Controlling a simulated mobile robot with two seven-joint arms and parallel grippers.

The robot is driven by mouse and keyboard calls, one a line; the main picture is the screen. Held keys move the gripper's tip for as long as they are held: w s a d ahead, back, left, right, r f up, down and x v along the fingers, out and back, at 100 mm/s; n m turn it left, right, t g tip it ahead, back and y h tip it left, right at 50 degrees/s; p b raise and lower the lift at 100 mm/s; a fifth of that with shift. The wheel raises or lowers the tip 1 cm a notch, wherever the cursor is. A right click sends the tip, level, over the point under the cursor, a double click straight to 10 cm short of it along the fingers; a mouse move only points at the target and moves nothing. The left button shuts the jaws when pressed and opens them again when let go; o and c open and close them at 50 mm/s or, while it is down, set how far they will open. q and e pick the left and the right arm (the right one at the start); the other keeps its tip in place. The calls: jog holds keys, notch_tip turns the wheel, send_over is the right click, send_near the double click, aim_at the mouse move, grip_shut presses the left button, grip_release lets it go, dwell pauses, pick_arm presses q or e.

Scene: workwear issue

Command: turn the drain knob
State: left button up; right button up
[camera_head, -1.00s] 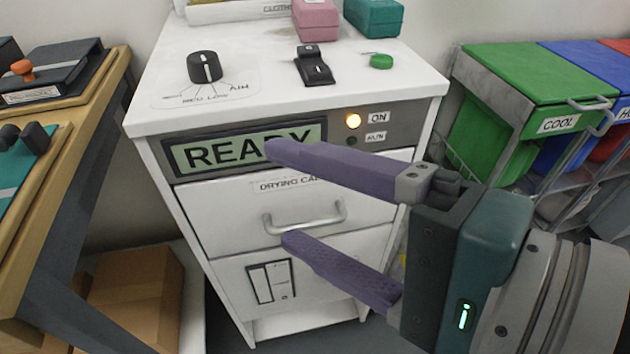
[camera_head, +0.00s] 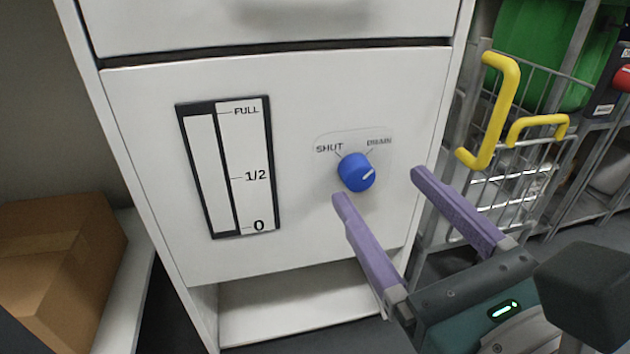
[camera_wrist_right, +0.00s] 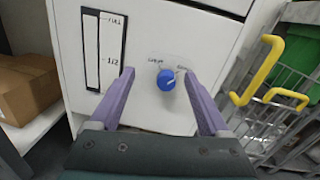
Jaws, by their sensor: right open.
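The blue round drain knob (camera_head: 356,172) sits on the lower front of a white cabinet (camera_head: 120,130). Labels SHUT at its upper left and DRAIN at its upper right show above it. In the right wrist view the knob (camera_wrist_right: 166,80) lies between and beyond the fingertips (camera_wrist_right: 159,72); I see no contact. My left gripper is out of view.
A level gauge (camera_head: 228,168) marked FULL, 1/2 and 0 is left of the knob. A wire cart with yellow handles (camera_head: 497,110) stands close on the right. A cardboard box (camera_head: 60,260) is at the left. An open recess (camera_head: 290,305) lies below the panel.

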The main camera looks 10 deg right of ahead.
aim_at(362, 182)
notch_tip(362, 182, down, 6)
jog(key=d+m+h+b, duration=0.2)
jog(key=b, duration=0.1)
jog(key=w, duration=1)
jog(key=shift+a+r, duration=0.3)
jog(key=shift+a, duration=0.05)
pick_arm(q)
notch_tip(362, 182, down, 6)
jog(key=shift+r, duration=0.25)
pick_arm(e)
grip_shut()
